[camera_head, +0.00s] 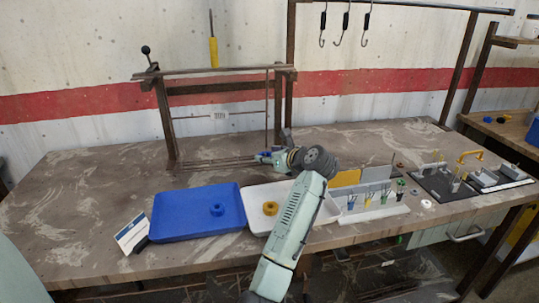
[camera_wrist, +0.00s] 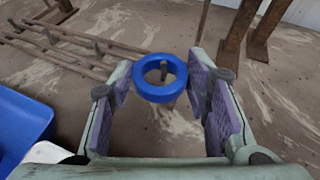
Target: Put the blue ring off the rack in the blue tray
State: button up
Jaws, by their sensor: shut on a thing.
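The blue ring (camera_wrist: 150,92) sits between my gripper's (camera_wrist: 160,88) two purple-padded fingers in the wrist view, which are shut on it. A short dark peg-like piece shows in the ring's hole; I cannot tell whether it passes through the ring. In the head view my gripper (camera_head: 264,157) is at the front of the rack (camera_head: 163,120), by its low rails, and the held ring is hard to make out. The blue tray (camera_head: 180,216) lies to the left on the table, with another blue ring (camera_head: 217,209) inside it. The tray's edge also shows in the wrist view (camera_wrist: 22,122).
A white tray (camera_head: 258,222) with a yellow ring (camera_head: 270,208) adjoins the blue tray. A white label card (camera_head: 132,233) stands at the blue tray's left. A grey holder (camera_head: 365,203) with several small tools is right of my arm. The table's left part is clear.

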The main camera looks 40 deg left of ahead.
jog(key=shift+f, duration=0.2)
jog(key=o, duration=1.2)
jog(key=shift+c, duration=0.2)
jog(key=shift+d, duration=0.1)
jog(key=b+v, duration=0.4)
jog(key=v, duration=0.6)
jog(key=shift+s+d+r, duration=0.2)
jog(key=shift+r, duration=0.15)
